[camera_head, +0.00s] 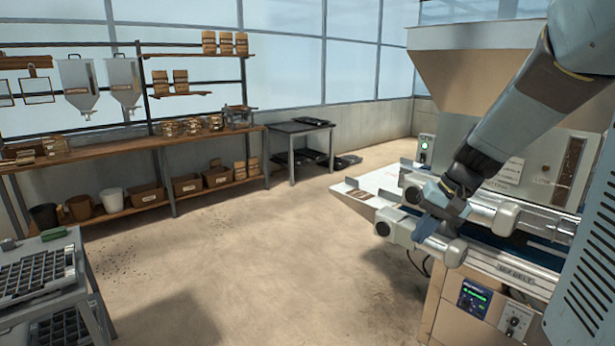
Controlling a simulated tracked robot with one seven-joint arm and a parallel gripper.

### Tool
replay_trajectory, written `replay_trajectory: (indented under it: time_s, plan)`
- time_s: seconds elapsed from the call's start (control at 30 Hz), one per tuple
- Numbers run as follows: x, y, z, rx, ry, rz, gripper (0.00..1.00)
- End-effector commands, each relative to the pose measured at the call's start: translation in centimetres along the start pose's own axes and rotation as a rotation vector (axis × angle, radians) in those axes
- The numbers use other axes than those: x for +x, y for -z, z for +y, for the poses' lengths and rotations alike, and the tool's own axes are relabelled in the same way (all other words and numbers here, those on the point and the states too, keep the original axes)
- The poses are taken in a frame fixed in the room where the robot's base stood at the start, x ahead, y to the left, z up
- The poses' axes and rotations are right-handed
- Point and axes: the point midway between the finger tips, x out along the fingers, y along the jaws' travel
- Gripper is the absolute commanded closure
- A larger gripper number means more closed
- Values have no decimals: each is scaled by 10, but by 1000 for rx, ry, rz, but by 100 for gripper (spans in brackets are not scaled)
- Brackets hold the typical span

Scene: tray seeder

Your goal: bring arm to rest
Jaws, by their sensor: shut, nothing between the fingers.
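My arm reaches in from the upper right and bends down in front of the seeder machine (455,115). My gripper (428,228) is at its lower end, shut and empty, pointing down over the near side of the machine's belt section. The dark wrist and pale rollers or tubes of the machine crowd around it, so the fingertips are hard to make out. I cannot tell whether the fingers touch the machine.
A control panel (474,298) with a lit screen is on the machine's front. A bench with seed trays (40,275) stands at lower left. A wooden shelf (140,145) and a dark table (300,127) stand along the back. The floor (240,235) between is clear.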

Motion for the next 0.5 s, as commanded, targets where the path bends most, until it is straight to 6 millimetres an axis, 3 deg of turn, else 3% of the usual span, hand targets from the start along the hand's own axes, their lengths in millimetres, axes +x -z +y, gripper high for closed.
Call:
replay_trajectory:
  time_s: [0.2, 0.5]
  plan:
    - [-27, -42, -17, -94, -110, 70, 100]
    - [-59, -96, -26, -207, -234, 192, 100]
